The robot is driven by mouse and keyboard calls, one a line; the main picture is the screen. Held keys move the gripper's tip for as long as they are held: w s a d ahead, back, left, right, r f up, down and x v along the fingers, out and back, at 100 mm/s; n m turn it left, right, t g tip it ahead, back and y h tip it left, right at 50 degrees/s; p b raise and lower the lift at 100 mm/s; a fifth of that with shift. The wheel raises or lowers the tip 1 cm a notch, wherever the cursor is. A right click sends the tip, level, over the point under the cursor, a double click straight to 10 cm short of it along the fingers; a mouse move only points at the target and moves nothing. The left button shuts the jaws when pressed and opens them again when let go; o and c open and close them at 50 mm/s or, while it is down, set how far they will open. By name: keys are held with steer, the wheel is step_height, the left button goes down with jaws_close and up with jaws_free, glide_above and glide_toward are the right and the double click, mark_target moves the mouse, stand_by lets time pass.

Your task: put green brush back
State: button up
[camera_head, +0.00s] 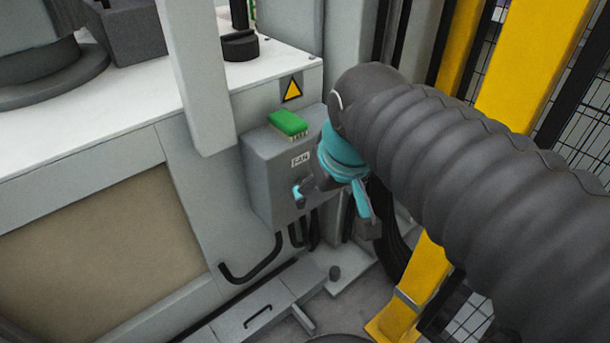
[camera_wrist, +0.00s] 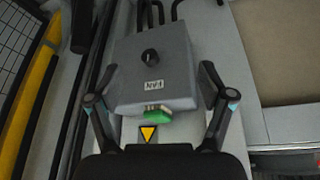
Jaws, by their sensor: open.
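A green brush (camera_head: 288,123) with pale bristles lies on top of the grey FAN control box (camera_head: 290,175), bristles down. In the wrist view the brush (camera_wrist: 157,116) shows at the edge of the box (camera_wrist: 150,70), between my two fingers. My gripper (camera_head: 334,207) is open and empty, in front of the box's right side in the head view. In the wrist view its fingers (camera_wrist: 159,84) spread to either side of the box, apart from the brush. I cannot tell whether a finger touches the box.
A yellow warning triangle (camera_head: 291,90) is on the panel behind the box. A pale post (camera_head: 198,75) stands left of it. Yellow posts (camera_head: 530,62) and mesh fence stand right.

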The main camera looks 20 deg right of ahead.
steer(key=shift+m+t, duration=0.3)
steer(key=shift+t, duration=0.1)
steer(key=s+f, duration=0.3)
steer(key=f, duration=0.1)
steer(key=shift+s+a+f, duration=0.1)
steer(key=shift+s+f, duration=0.15)
steer(key=shift+s, duration=0.15)
